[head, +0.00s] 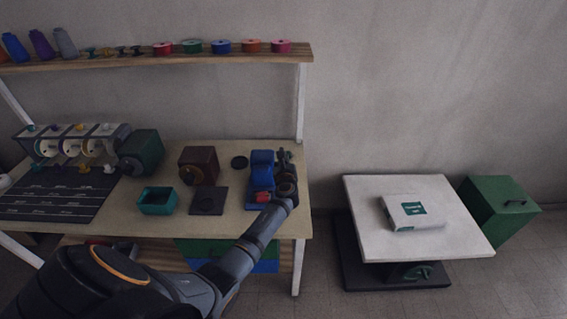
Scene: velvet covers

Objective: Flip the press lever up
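A blue press (262,171) stands near the right end of the workbench (228,227), with a small red part low on its base. My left arm comes in from the lower left and reaches up to the press's right side. My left gripper (285,160) is close beside the press there, with its fingers pointing away from me. The press lever cannot be made out, as the dark gripper covers that side. Whether the fingers are open or shut on something is too small and dark to tell. My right gripper is out of view.
A spool shelf (150,60) hangs above. A white table (445,225) with a white box (408,212) stands right.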

